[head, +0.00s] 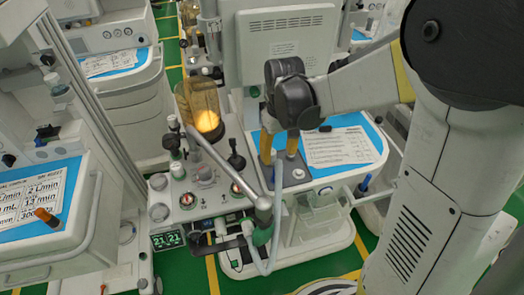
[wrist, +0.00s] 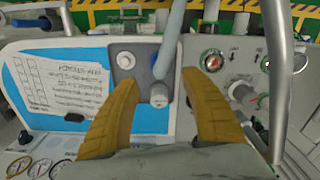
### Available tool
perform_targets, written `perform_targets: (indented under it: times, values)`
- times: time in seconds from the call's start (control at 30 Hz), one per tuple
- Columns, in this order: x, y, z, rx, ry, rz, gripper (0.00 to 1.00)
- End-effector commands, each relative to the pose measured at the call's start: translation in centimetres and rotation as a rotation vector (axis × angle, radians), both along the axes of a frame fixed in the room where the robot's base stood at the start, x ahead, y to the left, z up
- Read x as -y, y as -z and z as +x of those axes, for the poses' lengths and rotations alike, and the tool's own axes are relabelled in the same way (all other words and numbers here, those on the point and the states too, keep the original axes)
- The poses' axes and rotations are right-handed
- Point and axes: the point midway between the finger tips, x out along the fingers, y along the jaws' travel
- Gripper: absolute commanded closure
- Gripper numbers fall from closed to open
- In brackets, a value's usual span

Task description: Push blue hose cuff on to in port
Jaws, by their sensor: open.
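My gripper (head: 279,157) is open, with its two yellow fingers pointing down at the cart's port block. In the wrist view the fingers of my gripper (wrist: 160,80) stand apart on either side of a pale blue hose (wrist: 170,42). That hose (head: 277,195) also shows in the head view, hanging down the cart's front. Its upper end meets or overlaps a grey cylindrical port (wrist: 158,95); I cannot tell whether the cuff is seated. A second, whitish port (wrist: 125,59) sits to its left, uncovered. I see no clear finger contact with the hose.
A glowing bellows canister (head: 203,108) and a slanted metal arm (head: 228,170) stand left of the hose. A blue-edged worktop with a paper sheet (head: 338,147) lies right. Gauges (wrist: 213,61) and a metal rail (wrist: 280,80) flank the port block in the wrist view.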

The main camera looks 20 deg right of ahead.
Motion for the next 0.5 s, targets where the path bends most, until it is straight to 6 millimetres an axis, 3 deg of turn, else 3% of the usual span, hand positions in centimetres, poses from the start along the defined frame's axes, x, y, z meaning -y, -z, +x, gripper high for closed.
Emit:
perform_targets:
  times: [0.2,0.5]
  values:
    - [0.0,4.0,0.0,0.0,0.0,0.0,0.46]
    - [0.0,6.3,0.2,0.0,0.0,0.0,0.46]
